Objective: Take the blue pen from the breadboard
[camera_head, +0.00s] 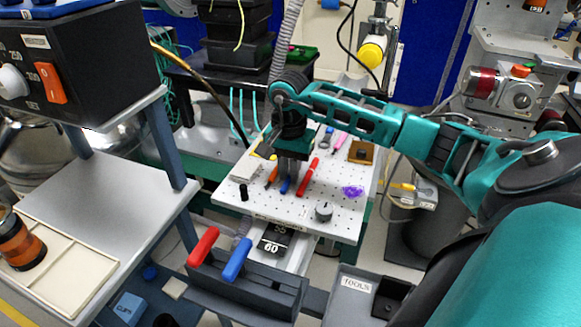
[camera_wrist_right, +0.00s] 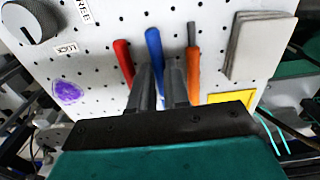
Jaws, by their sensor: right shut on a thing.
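The blue pen (camera_head: 285,186) lies on the white perforated breadboard (camera_head: 335,215), between a red pen (camera_head: 309,177) and an orange-handled tool (camera_head: 271,176). My right gripper (camera_head: 289,178) points down at the board and is shut on the blue pen. In the right wrist view the blue pen (camera_wrist_right: 154,42) runs in between the two grey fingers (camera_wrist_right: 160,70), and its far end sticks out past them. The part between the fingers is mostly hidden. I cannot tell whether the pen still touches the board. My left gripper is not in view.
The red pen (camera_wrist_right: 122,58) and orange-handled tool (camera_wrist_right: 193,70) lie close on either side of the fingers. A black knob (camera_head: 323,211), purple patch (camera_head: 352,191) and pale stack of plates (camera_head: 246,170) are also on the board. A grey shelf (camera_head: 115,175) stands left.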

